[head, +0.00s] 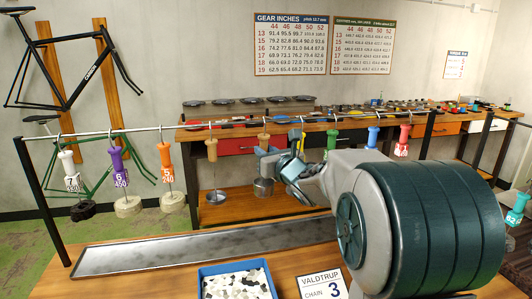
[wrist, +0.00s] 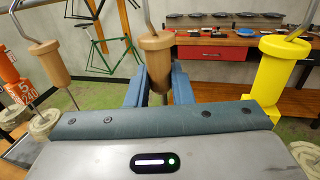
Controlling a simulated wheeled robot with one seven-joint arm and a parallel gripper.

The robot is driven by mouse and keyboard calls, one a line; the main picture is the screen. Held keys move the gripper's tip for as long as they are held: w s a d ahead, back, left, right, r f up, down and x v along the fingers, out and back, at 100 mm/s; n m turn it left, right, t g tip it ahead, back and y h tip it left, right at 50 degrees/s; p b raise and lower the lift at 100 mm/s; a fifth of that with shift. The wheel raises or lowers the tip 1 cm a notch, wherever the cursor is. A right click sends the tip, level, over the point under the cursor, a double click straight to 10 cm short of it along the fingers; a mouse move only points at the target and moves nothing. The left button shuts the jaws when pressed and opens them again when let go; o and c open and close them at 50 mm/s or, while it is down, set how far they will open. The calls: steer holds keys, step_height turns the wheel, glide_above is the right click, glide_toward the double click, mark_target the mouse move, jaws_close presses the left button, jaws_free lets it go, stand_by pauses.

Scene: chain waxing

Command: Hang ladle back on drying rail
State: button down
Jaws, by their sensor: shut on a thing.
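The ladle has a wooden handle (head: 264,139), a thin rod and a grey metal cup (head: 263,187) below. Its handle also shows upright in the wrist view (wrist: 157,60). My gripper (head: 271,160) is shut on the ladle, with its blue fingers on either side of the handle's lower part (wrist: 157,92). The drying rail (head: 145,129) runs across the head view. The ladle's top hook is at the rail's height; I cannot tell whether it rests on the rail. The cup is hidden in the wrist view.
A wooden-handled tool with a disc (head: 212,150) hangs left of the ladle, a yellow handle (wrist: 280,62) close on its right. Several coloured handles hang farther along. Below are a long metal trough (head: 190,248), a blue box (head: 203,290) and a sign (head: 322,287).

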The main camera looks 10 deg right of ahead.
steer(key=c, duration=0.9)
jaws_free()
steer(key=b+v, duration=0.4)
steer(key=v, duration=0.7)
steer(key=shift+f, duration=0.1)
